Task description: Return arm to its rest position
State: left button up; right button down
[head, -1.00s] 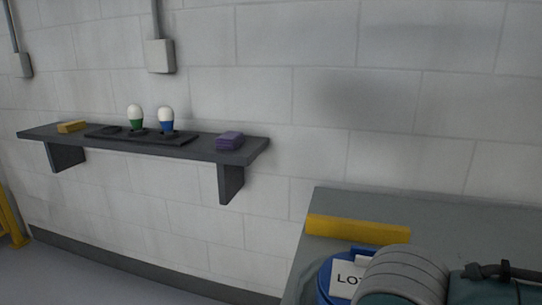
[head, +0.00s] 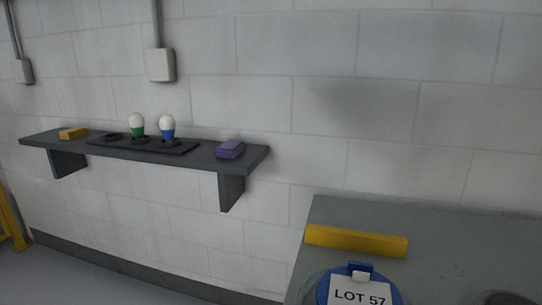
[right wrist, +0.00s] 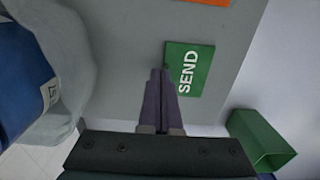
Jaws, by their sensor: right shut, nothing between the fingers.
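My right gripper (right wrist: 160,74) shows in the right wrist view with its two fingers together and nothing between them. It is over a grey surface (right wrist: 130,65), with a green SEND panel (right wrist: 205,70) beside the fingertips on the right. In the head view only a small dark piece, probably of my right arm, shows at the bottom right edge. My left gripper is in neither view.
A blue-lidded container labelled LOT 57 (head: 358,292) and a yellow bar (head: 356,241) are on the grey table (head: 450,235). A wall shelf (head: 210,160) holds two white-topped rollers, green (head: 137,127) and blue (head: 168,128). A green bin (right wrist: 262,140) is at lower right.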

jog(key=shift+s+a, duration=0.1)
jog(key=shift+s, duration=0.1)
jog(key=shift+a, duration=0.1)
jog(key=s+a+r+m+y+p, duration=0.3)
jog(key=s+a+r+m+y, duration=0.15)
jog(key=a+r, duration=0.35)
jog(key=s+d+r+m+t+h+p, duration=0.2)
jog(key=d+r+m, duration=0.25)
jog(key=d, duration=0.45)
jog(key=s+d+r+m+t+h+p, duration=0.1)
jog(key=s+d+r+m+t+h, duration=0.1)
jog(key=d+r+m, duration=0.5)
notch_tip(320, 180, up, 36)
jog(key=d+n+p, duration=0.2)
jog(key=n+p, duration=0.1)
jog(key=p, duration=3.5)
jog(key=shift+d+r, duration=0.25)
jog(key=shift+d, duration=0.1)
